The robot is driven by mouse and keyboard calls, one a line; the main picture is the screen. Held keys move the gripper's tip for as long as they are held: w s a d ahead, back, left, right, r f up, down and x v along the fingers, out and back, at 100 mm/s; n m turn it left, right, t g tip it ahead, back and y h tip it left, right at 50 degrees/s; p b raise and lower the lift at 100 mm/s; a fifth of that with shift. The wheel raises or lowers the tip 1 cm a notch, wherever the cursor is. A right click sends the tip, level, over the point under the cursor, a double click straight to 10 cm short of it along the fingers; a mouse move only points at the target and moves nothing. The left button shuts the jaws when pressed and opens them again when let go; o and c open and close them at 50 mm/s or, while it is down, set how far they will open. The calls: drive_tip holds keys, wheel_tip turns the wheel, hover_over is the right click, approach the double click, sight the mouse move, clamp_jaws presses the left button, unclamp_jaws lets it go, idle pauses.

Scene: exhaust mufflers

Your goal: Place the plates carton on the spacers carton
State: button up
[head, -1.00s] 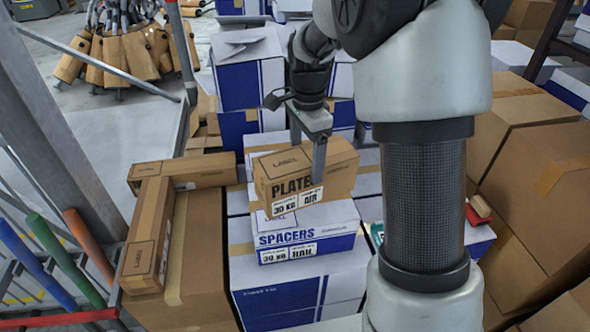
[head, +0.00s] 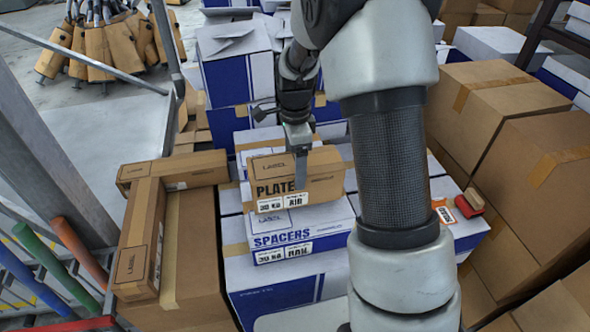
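The plates carton (head: 280,182) is a small brown box marked PLATE, with a label on its top. It sits over the spacers carton (head: 290,236), a white and blue box marked SPACERS. The plates carton looks level and close to or touching the spacers carton's top; I cannot tell if there is a gap. My gripper (head: 301,166) is above the plates carton with one finger down its front face. The other finger is hidden behind the carton, and the gripper appears shut on it.
Larger white and blue boxes (head: 285,285) lie under the spacers carton. Long brown cartons (head: 140,235) stand at left on a big brown box. Big brown boxes (head: 555,170) fill the right side. A small red object (head: 471,203) lies on a box right of my arm.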

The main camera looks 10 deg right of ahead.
drive_tip(key=shift+w+f, duration=0.1)
drive_tip(key=shift+f, duration=0.9)
drive_tip(key=shift+f, duration=0.15)
drive_tip(key=o, duration=2.1)
